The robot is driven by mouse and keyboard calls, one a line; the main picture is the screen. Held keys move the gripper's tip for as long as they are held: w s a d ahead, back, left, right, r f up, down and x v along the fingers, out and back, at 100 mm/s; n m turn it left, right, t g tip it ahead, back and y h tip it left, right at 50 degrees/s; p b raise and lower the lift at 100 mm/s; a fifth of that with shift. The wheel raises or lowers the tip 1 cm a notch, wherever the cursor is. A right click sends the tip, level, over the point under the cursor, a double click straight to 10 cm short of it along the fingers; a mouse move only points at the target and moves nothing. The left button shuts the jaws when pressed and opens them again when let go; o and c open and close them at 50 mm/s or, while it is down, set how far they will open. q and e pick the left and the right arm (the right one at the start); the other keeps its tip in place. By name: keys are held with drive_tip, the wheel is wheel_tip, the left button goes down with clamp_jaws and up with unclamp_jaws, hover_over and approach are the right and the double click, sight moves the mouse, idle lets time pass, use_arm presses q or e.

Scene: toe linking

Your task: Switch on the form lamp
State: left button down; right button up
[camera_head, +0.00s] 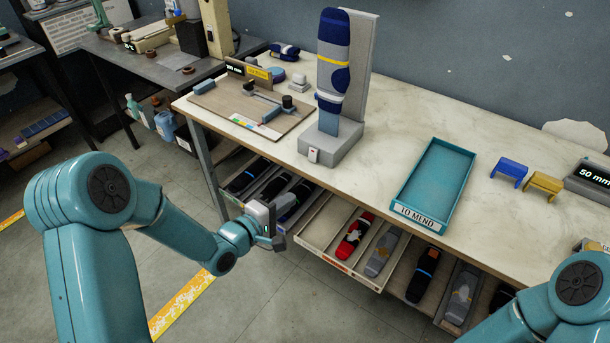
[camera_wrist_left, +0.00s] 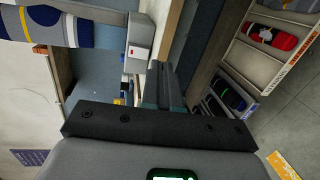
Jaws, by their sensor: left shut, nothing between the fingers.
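I cannot tell whether the lamp is lit. My left gripper (camera_head: 274,238) is shut and empty, below and left of the switch, in front of the bench and apart from it. My right gripper is out of view.
A teal tray marked TO MEND (camera_head: 437,185) lies right of the lamp. An open drawer (camera_head: 352,240) with socks juts out under the bench edge, close to my left gripper. A board with tools (camera_head: 250,110) lies left of the lamp. Blue and yellow stands (camera_head: 508,172) are farther right.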

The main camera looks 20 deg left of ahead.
use_arm(q)
drive_tip(key=shift+t+y, duration=0.5)
drive_tip(key=a, duration=0.2)
drive_tip(key=w+a+r+b, duration=0.1)
drive_tip(key=shift+a, duration=0.4)
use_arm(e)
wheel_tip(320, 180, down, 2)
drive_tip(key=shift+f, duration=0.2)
use_arm(q)
approach(312, 160)
drive_tip(key=p+x, duration=0.1)
drive_tip(key=x, duration=0.6)
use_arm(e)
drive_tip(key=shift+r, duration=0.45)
